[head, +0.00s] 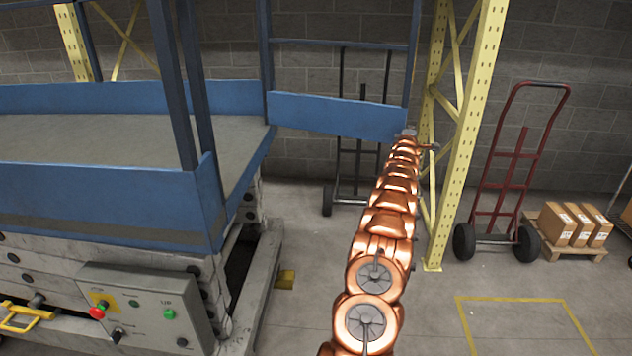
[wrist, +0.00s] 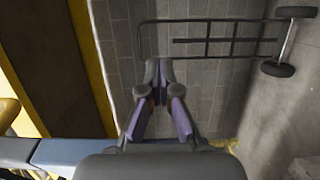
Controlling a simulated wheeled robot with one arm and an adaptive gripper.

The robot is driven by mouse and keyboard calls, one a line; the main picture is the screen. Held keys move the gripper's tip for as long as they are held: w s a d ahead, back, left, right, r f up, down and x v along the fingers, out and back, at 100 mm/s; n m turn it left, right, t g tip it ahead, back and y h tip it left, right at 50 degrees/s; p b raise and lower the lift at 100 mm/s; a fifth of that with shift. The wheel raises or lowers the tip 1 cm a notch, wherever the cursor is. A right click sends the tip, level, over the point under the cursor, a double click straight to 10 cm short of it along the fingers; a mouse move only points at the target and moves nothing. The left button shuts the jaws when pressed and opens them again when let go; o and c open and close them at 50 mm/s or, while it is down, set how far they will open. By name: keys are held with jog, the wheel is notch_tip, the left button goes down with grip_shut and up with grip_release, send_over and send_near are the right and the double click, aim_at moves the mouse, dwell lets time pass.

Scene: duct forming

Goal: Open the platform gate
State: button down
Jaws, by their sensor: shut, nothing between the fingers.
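The platform gate (head: 330,115) is a blue panel with a top rail and posts. In the head view it stands swung out to the right from the blue lift platform (head: 90,185), leaving an opening at the platform's right end. My gripper (head: 408,132) is at the gate's free end, by its outer post; whether it touches the post I cannot tell. In the wrist view my gripper's fingers (wrist: 159,75) are shut and empty, pointing toward the grey wall and floor. Part of the blue gate (wrist: 75,152) crosses the lower left there.
A yellow rack upright (head: 465,130) stands close right of my gripper. A black hand truck (head: 360,185) stands behind the gate; a red one (head: 515,165) stands farther right beside boxes (head: 575,224) on a pallet. A control box (head: 145,310) is at lower left. Floor at lower right is clear.

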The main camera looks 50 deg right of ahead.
jog(key=shift+w+d, duration=0.15)
jog(key=shift+d, duration=0.3)
jog(key=shift+d+r, duration=0.1)
jog(key=shift+d, duration=0.05)
dwell(0.3)
jog(key=shift+w+d, duration=0.1)
jog(key=shift+d, duration=0.1)
jog(key=shift+d, duration=0.1)
dwell(0.4)
dwell(0.7)
